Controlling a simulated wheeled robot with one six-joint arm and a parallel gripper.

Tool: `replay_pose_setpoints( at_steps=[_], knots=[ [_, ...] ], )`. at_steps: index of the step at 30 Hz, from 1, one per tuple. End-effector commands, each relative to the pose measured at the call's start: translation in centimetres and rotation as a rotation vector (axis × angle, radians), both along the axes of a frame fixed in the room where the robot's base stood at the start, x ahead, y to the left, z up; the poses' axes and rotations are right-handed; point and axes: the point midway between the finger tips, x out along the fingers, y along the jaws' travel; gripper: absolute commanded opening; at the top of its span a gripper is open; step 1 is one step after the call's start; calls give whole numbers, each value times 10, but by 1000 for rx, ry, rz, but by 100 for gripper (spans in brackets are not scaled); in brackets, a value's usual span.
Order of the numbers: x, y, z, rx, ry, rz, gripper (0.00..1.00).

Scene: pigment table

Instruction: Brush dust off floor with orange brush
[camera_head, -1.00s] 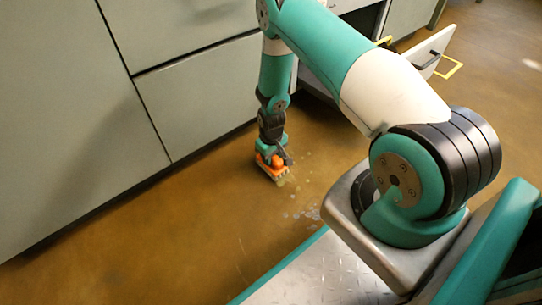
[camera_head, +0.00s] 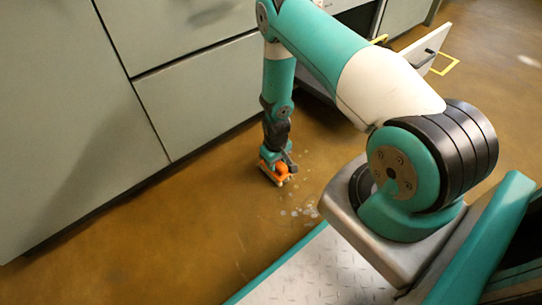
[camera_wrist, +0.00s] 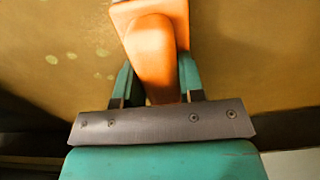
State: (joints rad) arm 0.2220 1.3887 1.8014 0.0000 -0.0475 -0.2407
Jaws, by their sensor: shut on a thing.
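The orange brush (camera_head: 279,171) is in my gripper (camera_head: 277,160), low at the brown floor (camera_head: 200,215) in the head view. In the wrist view, my gripper (camera_wrist: 157,88) is shut on the brush's orange handle (camera_wrist: 152,50), with one finger on each side. The bristles are hard to make out, and I cannot tell whether they touch the floor. Pale dust spots (camera_head: 298,212) lie on the floor to the lower right of the brush. Some pale spots (camera_wrist: 71,56) also show left of the brush in the wrist view.
Grey cabinet fronts (camera_head: 75,130) stand along the left and back. An open drawer (camera_head: 428,50) juts out at the upper right, near a yellow outline (camera_head: 447,64) on the floor. The floor at the lower left is clear.

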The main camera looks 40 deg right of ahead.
Motion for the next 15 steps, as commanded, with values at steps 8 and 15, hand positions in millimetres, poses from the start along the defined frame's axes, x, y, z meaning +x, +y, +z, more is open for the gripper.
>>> replay_pose_setpoints(
  at_steps=[8,15],
  knots=[
    [-13,0,1,1,2,0,17],
    [-34,-1,-1,1,2,0,17]
  ],
)
